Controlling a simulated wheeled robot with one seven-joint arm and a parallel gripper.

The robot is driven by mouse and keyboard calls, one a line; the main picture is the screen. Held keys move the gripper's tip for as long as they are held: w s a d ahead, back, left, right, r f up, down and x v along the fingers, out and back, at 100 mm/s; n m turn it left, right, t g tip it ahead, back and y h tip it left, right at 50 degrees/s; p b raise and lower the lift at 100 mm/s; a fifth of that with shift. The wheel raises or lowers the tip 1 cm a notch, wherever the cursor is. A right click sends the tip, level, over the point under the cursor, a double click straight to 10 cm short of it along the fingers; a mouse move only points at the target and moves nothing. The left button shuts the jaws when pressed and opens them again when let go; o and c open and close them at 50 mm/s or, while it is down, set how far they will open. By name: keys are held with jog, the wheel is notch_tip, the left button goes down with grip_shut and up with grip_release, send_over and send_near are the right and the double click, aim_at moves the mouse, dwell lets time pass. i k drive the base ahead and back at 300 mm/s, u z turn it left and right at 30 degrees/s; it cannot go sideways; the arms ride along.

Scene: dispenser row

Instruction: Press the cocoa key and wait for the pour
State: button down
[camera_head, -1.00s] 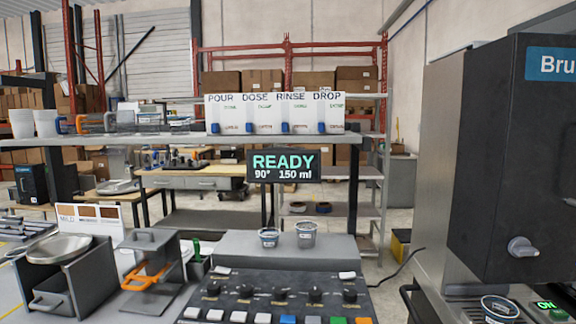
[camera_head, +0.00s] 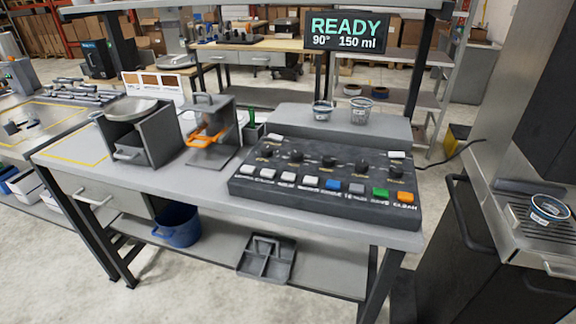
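A dark control panel (camera_head: 325,184) lies on the grey workbench in the head view. Its front row holds several white keys, then a blue key (camera_head: 333,184), a grey key, a green key (camera_head: 380,193) and an orange key (camera_head: 405,197). The labels under the keys are too small to read surely, so I cannot tell which is cocoa. A display (camera_head: 346,31) above reads READY, 90° and 150 ml. A cup (camera_head: 549,209) stands on the drip tray of the machine at the right. My gripper is not in view.
Two small cups (camera_head: 322,111) (camera_head: 361,110) stand on a raised grey ledge behind the panel. A scale-like box (camera_head: 146,138) and an orange-handled press (camera_head: 208,138) stand left of the panel. A blue bucket (camera_head: 177,225) sits on the lower shelf. Open floor lies in front.

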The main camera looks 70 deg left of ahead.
aim_at(266, 173)
jog(key=z, duration=1.5)
jog(key=k, duration=1.8)
jog(key=u, duration=2.65)
